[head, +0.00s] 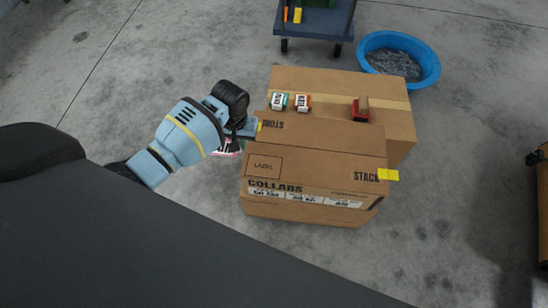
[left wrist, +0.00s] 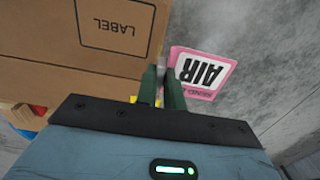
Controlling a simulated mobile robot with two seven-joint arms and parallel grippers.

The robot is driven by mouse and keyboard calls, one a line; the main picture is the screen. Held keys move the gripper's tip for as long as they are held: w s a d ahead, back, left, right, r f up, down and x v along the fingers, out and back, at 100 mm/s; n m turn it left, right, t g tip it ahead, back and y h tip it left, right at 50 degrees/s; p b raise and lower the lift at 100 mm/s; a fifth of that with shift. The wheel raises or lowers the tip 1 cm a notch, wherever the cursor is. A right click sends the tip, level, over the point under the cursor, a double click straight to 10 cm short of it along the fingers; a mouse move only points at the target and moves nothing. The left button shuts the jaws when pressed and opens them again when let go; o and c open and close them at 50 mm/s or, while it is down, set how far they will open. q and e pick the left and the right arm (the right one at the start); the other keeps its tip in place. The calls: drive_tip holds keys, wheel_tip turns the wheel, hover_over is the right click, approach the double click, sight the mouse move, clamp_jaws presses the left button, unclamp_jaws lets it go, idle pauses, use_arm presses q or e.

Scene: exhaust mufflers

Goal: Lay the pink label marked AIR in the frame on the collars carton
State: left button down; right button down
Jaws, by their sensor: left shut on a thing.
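My left gripper (head: 246,133) is shut on the pink label (head: 229,147), just left of the collars carton (head: 310,165). In the left wrist view, the label (left wrist: 201,73) shows the word AIR upside down and sticks out beside the fingers (left wrist: 163,90). The printed LABEL frame (head: 264,166) is on the carton's top left area and looks empty. The left wrist view also shows this frame (left wrist: 115,27), with the label off to its right, beyond the carton's edge. My right gripper is not in view.
A blue tub (head: 428,78) and a cart (head: 315,25) stand farther back. The floor at left is clear.

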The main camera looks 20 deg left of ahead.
use_arm(q)
drive_tip(key=b, duration=0.2)
hover_over(278, 168)
drive_tip(key=a, duration=0.1)
drive_tip(key=shift+f, duration=0.55)
drive_tip(key=shift+d, duration=0.5)
drive_tip(key=shift+s+f+b, duration=0.1)
drive_tip(key=shift+f+b, duration=0.85)
drive_tip(key=shift+f, duration=0.95)
drive_tip(key=shift+r, duration=0.1)
drive_tip(key=c, duration=2)
unclamp_jaws()
drive_tip(key=o, duration=0.5)
